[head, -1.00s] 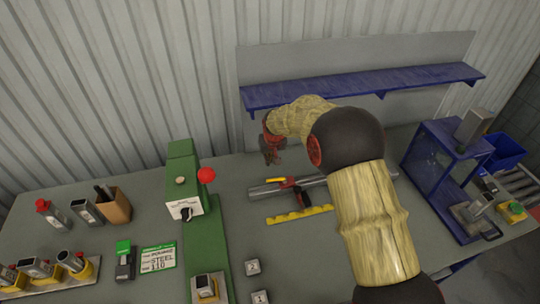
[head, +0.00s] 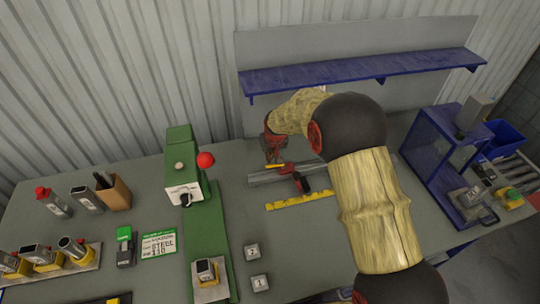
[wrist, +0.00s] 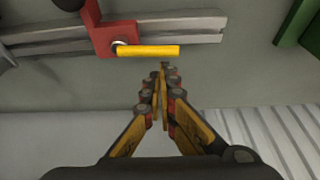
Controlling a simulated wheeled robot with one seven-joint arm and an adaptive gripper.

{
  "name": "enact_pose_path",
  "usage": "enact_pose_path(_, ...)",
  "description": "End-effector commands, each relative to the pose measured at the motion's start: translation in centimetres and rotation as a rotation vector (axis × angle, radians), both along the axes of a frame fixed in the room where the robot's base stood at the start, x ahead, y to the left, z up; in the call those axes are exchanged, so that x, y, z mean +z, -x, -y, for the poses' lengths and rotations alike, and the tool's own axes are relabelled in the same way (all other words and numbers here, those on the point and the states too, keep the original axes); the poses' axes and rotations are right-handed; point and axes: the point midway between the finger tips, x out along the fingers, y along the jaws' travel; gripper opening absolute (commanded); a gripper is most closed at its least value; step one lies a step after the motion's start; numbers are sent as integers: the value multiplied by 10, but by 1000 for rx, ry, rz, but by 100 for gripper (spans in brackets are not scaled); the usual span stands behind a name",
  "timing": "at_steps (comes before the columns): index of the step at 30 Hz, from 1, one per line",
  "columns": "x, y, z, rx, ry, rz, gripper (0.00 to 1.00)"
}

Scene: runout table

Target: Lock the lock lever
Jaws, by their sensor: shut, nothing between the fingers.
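The lock lever (wrist: 148,51) is a yellow bar on a red carriage (wrist: 108,22) that sits on a grey metal rail (wrist: 195,29). In the wrist view the lever lies roughly parallel to the rail, its left end at a round pivot. In the head view the lever (head: 275,166) is small, with the red carriage beside it on the rail (head: 266,178). My gripper (wrist: 163,70) is shut and empty, its tips close to the lever's right part on the side away from the rail. Whether they touch cannot be told. In the head view my arm hides part of the rail.
A green machine with a red ball knob (head: 205,160) stands left of the rail. A yellow toothed strip (head: 298,201) lies in front of the rail. A blue shelf (head: 360,72) runs behind, and a blue frame (head: 437,155) stands at right. Table around the numbered blocks (head: 252,251) is mostly clear.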

Motion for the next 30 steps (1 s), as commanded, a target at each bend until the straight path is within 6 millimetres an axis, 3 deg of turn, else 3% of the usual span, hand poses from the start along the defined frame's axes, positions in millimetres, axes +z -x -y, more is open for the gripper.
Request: enact_pose_path(30,-1,10,-1,189,-1,1,0)
